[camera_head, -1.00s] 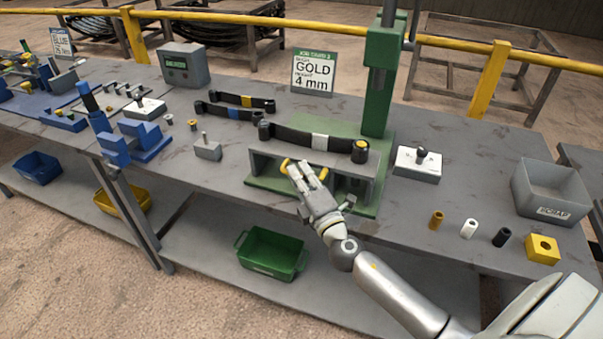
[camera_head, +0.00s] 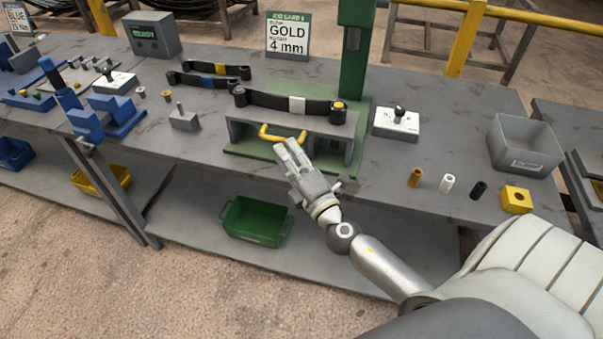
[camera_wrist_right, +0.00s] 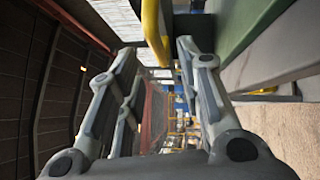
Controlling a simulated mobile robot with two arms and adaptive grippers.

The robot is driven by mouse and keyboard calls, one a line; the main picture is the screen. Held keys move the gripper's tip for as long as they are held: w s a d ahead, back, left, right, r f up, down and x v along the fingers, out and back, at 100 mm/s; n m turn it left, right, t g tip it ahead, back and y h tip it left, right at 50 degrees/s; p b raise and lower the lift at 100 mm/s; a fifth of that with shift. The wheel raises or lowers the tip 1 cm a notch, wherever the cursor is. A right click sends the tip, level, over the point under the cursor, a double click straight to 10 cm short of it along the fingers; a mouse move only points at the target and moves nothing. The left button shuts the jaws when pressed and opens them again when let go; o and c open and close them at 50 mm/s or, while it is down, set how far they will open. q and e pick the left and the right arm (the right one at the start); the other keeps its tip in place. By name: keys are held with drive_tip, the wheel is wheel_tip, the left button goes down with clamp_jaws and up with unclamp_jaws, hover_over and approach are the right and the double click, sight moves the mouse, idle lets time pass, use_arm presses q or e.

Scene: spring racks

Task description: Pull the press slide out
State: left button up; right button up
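The press has a green base and column (camera_head: 355,75) and a grey bridge-like front (camera_head: 333,143). A yellow handle (camera_head: 283,134) stands at its front opening, marking the slide; how far the slide is out I cannot tell. A black strip with a white band (camera_head: 270,101) lies across the top. My right gripper (camera_head: 287,149) is just in front of and below the handle. In the right wrist view its fingers (camera_wrist_right: 158,62) are apart with nothing between the tips, and the yellow handle (camera_wrist_right: 153,30) crosses beyond them. My left gripper is not in view.
A white switch box (camera_head: 397,124) and a grey bin (camera_head: 525,147) stand right of the press. Small sleeves (camera_head: 447,184) and a yellow block (camera_head: 516,200) lie near the front edge. A green crate (camera_head: 255,221) is on the lower shelf. Blue fixtures (camera_head: 108,117) stand left.

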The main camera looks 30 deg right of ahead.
drive_tip(key=s, duration=0.6)
drive_tip(key=shift+s+a+f, duration=0.25)
drive_tip(key=shift+s+f, duration=0.15)
drive_tip(key=shift+f, duration=0.05)
